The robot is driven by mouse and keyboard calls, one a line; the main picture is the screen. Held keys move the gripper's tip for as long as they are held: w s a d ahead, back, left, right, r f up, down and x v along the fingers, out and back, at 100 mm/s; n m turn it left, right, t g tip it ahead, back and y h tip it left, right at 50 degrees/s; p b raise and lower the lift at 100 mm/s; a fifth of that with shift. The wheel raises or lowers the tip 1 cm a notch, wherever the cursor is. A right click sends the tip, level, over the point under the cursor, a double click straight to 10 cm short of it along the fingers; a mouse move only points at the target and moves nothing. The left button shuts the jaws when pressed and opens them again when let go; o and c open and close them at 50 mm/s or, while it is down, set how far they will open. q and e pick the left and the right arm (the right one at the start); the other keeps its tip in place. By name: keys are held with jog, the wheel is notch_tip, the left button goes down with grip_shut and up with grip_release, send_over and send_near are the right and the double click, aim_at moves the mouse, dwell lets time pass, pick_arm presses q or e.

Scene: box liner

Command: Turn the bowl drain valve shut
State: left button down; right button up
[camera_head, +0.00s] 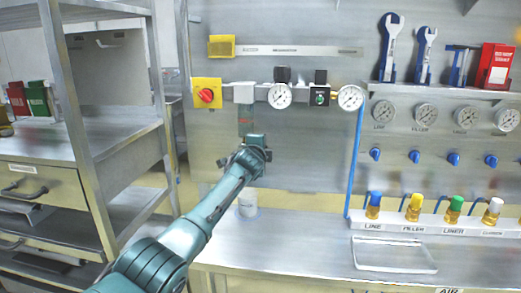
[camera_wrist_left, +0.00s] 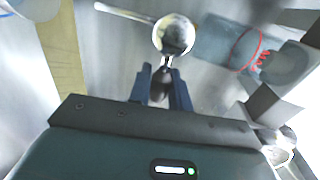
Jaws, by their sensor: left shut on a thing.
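In the head view my left gripper (camera_head: 257,147) is up at the steel back panel, just below the small hanging bowl (camera_head: 245,125). The left wrist view shows the bowl as a translucent grey-blue cylinder with a red ring (camera_wrist_left: 234,44). A round shiny metal fitting (camera_wrist_left: 173,36), seemingly the bowl drain valve, sits left of it, with a thin rod running off to the left. A short dark handle joins it, between my left fingertips (camera_wrist_left: 161,80), which are shut on it. The valve is hidden in the head view. My right gripper is not in view.
Gauges (camera_head: 279,96) and a red knob on a yellow plate (camera_head: 207,95) sit on the panel above. A white cup (camera_head: 248,204) stands on the bench below. A shallow tray (camera_head: 394,255) lies to the right. A steel shelf unit (camera_head: 95,170) stands left.

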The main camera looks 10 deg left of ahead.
pick_arm(q)
jog(key=c, duration=1.3)
grip_release()
jog(key=shift+c, duration=0.2)
jog(key=shift+s, duration=0.1)
jog(key=s+r, duration=0.2)
jog(key=s, duration=1)
jog(key=shift+s+a+r, duration=0.25)
jog(key=shift+s, duration=0.1)
